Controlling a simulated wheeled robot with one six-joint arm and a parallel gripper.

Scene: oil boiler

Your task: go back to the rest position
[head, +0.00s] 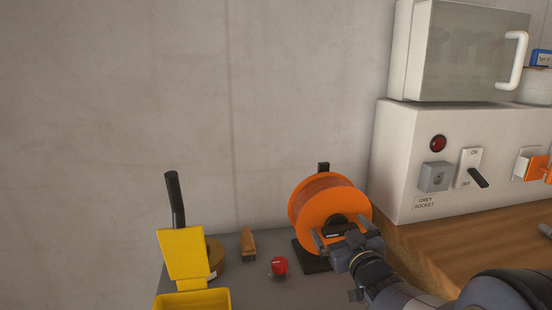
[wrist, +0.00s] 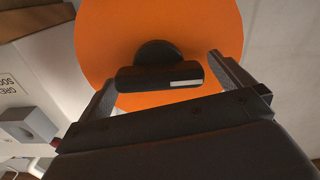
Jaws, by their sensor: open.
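My gripper (head: 338,242) is open in front of the orange spool (head: 312,199), which sits on a dark stand on the grey surface. In the wrist view my gripper (wrist: 160,82) has its two fingers spread to either side of a black handle-like piece (wrist: 160,78) at the spool's hub. The orange spool face (wrist: 205,25) fills the upper part of that view. Whether the fingers touch the black piece I cannot tell. In the head view my gripper covers the lower right of the spool.
A yellow container (head: 185,254), a brown roll (head: 215,258), a small wooden-coloured piece (head: 248,243) and a red button (head: 279,266) stand left of the spool. A white panel (head: 405,160) with a switch (head: 469,168) and grey socket (head: 434,177) stands at the right above a wooden worktop (head: 440,235).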

